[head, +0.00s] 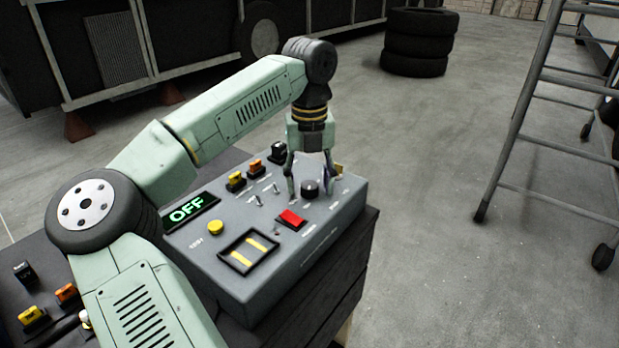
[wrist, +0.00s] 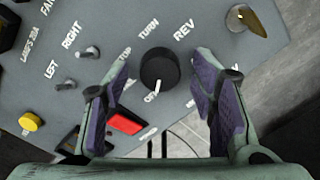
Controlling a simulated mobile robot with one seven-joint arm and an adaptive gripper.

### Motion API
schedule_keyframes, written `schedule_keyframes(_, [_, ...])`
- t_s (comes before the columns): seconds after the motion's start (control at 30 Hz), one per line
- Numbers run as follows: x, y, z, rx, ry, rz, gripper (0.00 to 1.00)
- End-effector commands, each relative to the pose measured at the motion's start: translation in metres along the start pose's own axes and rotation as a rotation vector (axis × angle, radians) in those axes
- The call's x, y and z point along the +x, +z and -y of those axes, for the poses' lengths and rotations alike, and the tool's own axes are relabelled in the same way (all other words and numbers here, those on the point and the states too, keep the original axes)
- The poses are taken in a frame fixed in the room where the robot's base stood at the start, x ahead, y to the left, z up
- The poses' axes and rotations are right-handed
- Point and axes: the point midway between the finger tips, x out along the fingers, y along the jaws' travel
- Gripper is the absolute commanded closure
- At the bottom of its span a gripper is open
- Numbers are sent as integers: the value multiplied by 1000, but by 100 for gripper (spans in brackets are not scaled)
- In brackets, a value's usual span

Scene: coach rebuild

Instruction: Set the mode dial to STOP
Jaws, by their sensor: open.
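The mode dial is a round black knob on the grey control box; it shows in the head view (head: 310,188) and in the wrist view (wrist: 160,67). Its white pointer mark faces the OFF label, toward the bottom of the wrist view. TURN and REV labels lie above it; another label at its left is partly hidden by a finger. The green display (head: 190,209) reads OFF. My gripper (head: 309,191) is open and points down over the dial. In the wrist view its purple-padded fingers (wrist: 163,73) stand on either side of the knob, with gaps visible.
A red rocker switch (head: 291,218) sits close to the dial, near the left finger in the wrist view. Toggle switches (head: 258,200), a yellow button (head: 215,228) and a brass key-like part (wrist: 246,20) are also on the box. A ladder (head: 520,120) stands at right.

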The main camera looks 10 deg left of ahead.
Motion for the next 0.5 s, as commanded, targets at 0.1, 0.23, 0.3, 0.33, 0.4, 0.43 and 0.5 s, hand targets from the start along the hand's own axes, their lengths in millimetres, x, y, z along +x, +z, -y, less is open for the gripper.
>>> schedule_keyframes(0.1, [0, 0, 0, 0, 0, 0, 48])
schedule_keyframes(0.23, [0, 0, 0, 0, 0, 0, 54])
schedule_keyframes(0.3, [0, 0, 0, 0, 0, 0, 59])
schedule_keyframes(0.33, [0, 0, 0, 0, 0, 0, 61])
schedule_keyframes(0.4, [0, 0, 0, 0, 0, 0, 65])
schedule_keyframes(0.43, [0, 0, 0, 0, 0, 0, 67])
schedule_keyframes(0.5, [0, 0, 0, 0, 0, 0, 72])
